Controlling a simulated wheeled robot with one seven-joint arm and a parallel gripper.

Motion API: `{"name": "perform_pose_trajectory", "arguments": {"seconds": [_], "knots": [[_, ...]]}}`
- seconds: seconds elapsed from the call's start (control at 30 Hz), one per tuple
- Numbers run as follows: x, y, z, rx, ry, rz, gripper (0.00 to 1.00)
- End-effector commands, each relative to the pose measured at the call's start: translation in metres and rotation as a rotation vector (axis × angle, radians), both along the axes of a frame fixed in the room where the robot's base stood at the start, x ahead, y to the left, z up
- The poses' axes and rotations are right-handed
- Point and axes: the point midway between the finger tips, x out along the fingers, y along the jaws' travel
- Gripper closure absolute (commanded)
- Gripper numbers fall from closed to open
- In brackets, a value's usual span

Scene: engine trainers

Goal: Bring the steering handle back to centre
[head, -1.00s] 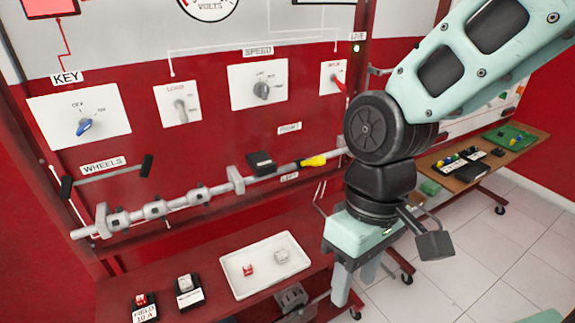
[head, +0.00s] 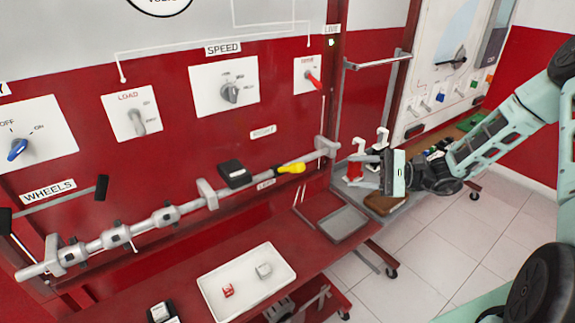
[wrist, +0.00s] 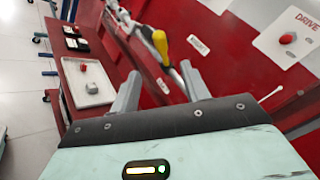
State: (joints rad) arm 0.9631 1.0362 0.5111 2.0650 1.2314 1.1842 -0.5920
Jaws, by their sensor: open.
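In the wrist view the yellow grip (wrist: 160,42) appears beyond and between my open fingers (wrist: 160,90). I cannot tell how far the handle is from centre.
A white tray (head: 216,290) with small red and white blocks lies on the red bench. Speed (head: 231,94) and load (head: 138,122) knobs and a red DRIVE switch (head: 313,77) are on the panel. A grey rail (head: 378,60) sticks out above my gripper.

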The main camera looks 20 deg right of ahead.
Motion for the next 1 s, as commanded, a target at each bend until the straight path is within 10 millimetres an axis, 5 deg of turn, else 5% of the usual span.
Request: {"name": "perform_pose_trajectory", "arguments": {"seconds": [0.17,0.8,1.0], "knots": [[0.007,0.015,0.003,0.005,-0.002,-0.002,0.54],[0.058,0.132,0.003,0.002,0.0,0.001,0.54],[0.067,0.152,0.002,0.002,-0.001,-0.002,0.54]]}}
